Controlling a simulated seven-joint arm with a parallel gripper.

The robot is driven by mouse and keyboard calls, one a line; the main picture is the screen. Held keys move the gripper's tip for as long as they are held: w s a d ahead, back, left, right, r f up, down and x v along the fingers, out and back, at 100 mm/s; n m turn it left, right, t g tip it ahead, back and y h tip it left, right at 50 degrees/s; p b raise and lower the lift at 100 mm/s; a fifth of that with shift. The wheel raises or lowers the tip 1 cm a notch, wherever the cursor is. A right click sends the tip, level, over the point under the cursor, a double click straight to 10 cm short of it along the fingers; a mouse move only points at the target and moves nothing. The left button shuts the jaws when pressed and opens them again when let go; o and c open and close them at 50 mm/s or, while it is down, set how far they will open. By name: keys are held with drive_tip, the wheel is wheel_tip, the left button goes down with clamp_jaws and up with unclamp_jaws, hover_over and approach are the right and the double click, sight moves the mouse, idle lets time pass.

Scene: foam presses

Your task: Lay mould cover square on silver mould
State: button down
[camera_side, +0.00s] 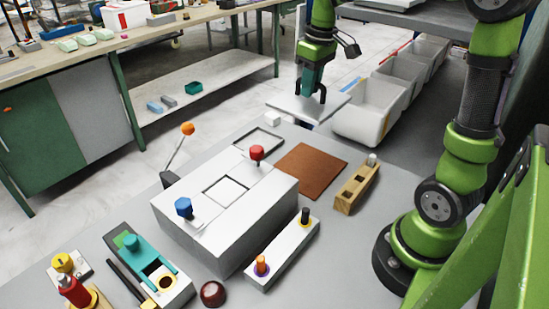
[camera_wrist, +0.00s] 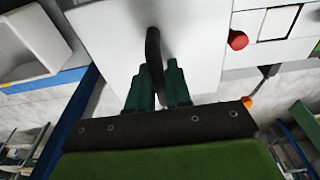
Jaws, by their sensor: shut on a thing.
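The mould cover (camera_side: 318,108) is a flat pale plate with a dark upright handle. My gripper (camera_side: 311,90) is shut on that handle and holds the plate in the air near the table's back edge, apart from the mould. In the wrist view the gripper (camera_wrist: 158,88) grips the handle in front of the pale cover (camera_wrist: 195,40). What looks like the silver mould (camera_side: 170,205) is a pale grey block with a square recess in its top, a blue knob and a red knob. Part of its top shows in the wrist view (camera_wrist: 250,22), at upper right.
A brown mat (camera_side: 311,170), a wooden holder (camera_side: 356,188) and a pale bar with orange and black pegs (camera_side: 284,255) lie right of the block. A teal-topped fixture (camera_side: 150,265) and an orange-tipped lever (camera_side: 187,130) are on the left. White bins (camera_side: 370,112) stand behind.

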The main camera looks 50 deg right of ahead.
hover_over(305, 167)
drive_tip(key=f, duration=2.1)
drive_tip(key=shift+s+d, duration=0.1)
drive_tip(key=shift+s, duration=0.2)
drive_tip(key=shift+f, duration=0.2)
drive_tip(key=c, duration=1.1)
unclamp_jaws()
drive_tip(key=shift+o, duration=0.3)
